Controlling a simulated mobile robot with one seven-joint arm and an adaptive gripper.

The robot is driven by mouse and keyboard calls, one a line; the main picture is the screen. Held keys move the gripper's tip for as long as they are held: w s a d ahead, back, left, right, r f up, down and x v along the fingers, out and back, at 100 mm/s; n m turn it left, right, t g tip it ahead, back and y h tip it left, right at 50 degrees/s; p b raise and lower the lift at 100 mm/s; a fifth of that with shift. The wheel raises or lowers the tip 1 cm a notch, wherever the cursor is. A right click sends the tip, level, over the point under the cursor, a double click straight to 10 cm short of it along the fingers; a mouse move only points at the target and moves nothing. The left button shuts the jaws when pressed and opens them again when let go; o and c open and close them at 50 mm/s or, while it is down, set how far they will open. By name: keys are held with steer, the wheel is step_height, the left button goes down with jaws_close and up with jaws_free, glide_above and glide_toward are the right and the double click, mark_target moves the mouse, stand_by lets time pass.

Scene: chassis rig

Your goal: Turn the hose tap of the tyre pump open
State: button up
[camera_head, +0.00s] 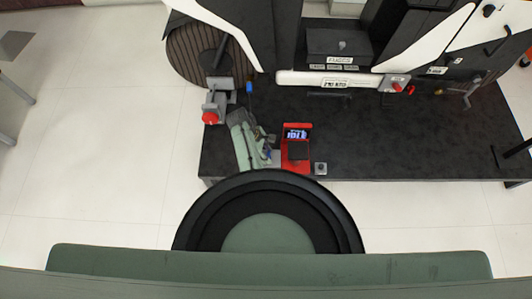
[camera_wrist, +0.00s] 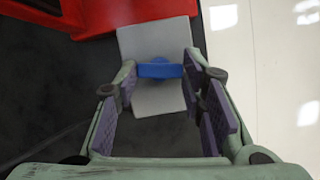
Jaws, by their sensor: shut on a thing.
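The tyre pump (camera_head: 297,146) is a red unit with a lit display, standing near the front edge of the dark bench. Part of its red body (camera_wrist: 110,14) shows at the top left of the wrist view. The hose tap (camera_wrist: 160,70) has a blue handle lying crosswise on a light grey block (camera_wrist: 158,38) beside the pump. My gripper (camera_wrist: 157,78) has its purple-padded fingers on both sides of the blue handle and is shut on it. In the head view my gripper (camera_head: 268,152) is just left of the pump and hides most of the tap.
A grey fixture with a red knob (camera_head: 210,118) stands left of my arm. A white bar with another red knob (camera_head: 397,87) lies farther back. The dark bench top (camera_head: 430,145) is clear at front right.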

steer(key=m+g, duration=0.1)
steer(key=m, duration=0.2)
steer(key=shift+w+m+y, duration=0.15)
steer(key=shift+m+y, duration=0.15)
steer(key=shift+m, duration=0.1)
steer(key=m+g, duration=0.1)
steer(key=m, duration=0.1)
steer(key=m+y, duration=0.1)
steer(key=m, duration=0.1)
steer(key=shift+w+d+g+b, duration=0.1)
steer(key=shift+d+g+b, duration=0.05)
steer(key=shift+g+b, duration=0.25)
steer(key=m+y, duration=0.1)
steer(key=m, duration=0.3)
steer(key=shift+w+d+g, duration=0.1)
steer(key=shift+d+g, duration=0.05)
steer(key=shift+g, duration=0.25)
steer(key=shift+d+m+y, duration=0.1)
steer(key=shift+m+y, duration=0.9)
steer(key=shift+m, duration=1)
steer(key=o, duration=1.1)
steer(key=shift+o, duration=0.2)
steer(key=shift+r, duration=0.1)
steer(key=v, duration=1.1)
steer(key=shift+w+r, duration=0.25)
steer(key=shift+r, duration=0.1)
